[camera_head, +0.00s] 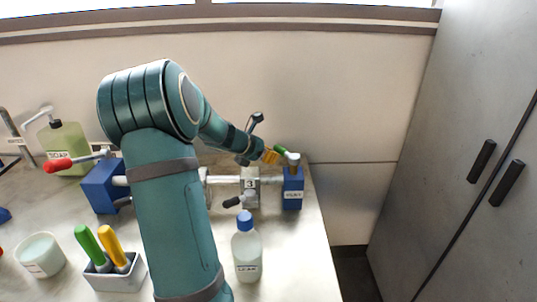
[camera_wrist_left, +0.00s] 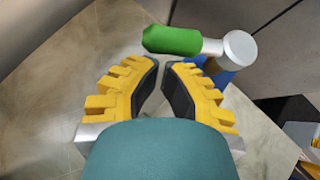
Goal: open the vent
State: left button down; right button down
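The vent looks to be the blue block (camera_head: 292,195) with a small white label at the right end of the pipe; I cannot read the label surely. On top sit a grey hub (camera_head: 293,158) and a green lever handle (camera_head: 281,150). In the left wrist view the green handle (camera_wrist_left: 172,40) points left from the round grey hub (camera_wrist_left: 239,48). My left gripper (camera_head: 270,156) has yellow fingers and is just left of the handle. My right gripper is not in view.
A grey block marked 3 (camera_head: 250,186) with a dark-handled lever stands left of the vent. A blue-capped bottle (camera_head: 247,258) stands in front. A red lever (camera_head: 58,164), soap bottle (camera_head: 66,145), tub (camera_head: 40,257) and grey holder (camera_head: 117,279) are left. Cabinets (camera_head: 450,150) are right.

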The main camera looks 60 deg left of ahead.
aim_at(280, 147)
pick_arm(q)
jog(key=shift+w+a+m+h+p, duration=0.15)
jog(key=shift+m+h+p, duration=0.15)
jog(key=shift+p, duration=0.05)
jog(key=w+m+h+p, duration=0.1)
jog(key=m+h+p, duration=0.1)
jog(key=p, duration=0.1)
jog(key=w+a+m+h+p, duration=0.1)
jog(key=w+m+p, duration=0.1)
jog(key=p, duration=0.2)
jog(key=shift+r+g+h, duration=0.15)
jog(key=shift+g+h, duration=0.25)
jog(key=shift+w+m+h+p, duration=0.4)
jog(key=shift+m+h+p, duration=0.1)
jog(key=shift+m+p, duration=0.2)
jog(key=shift+w+p, duration=0.35)
jog(key=shift+w, duration=0.05)
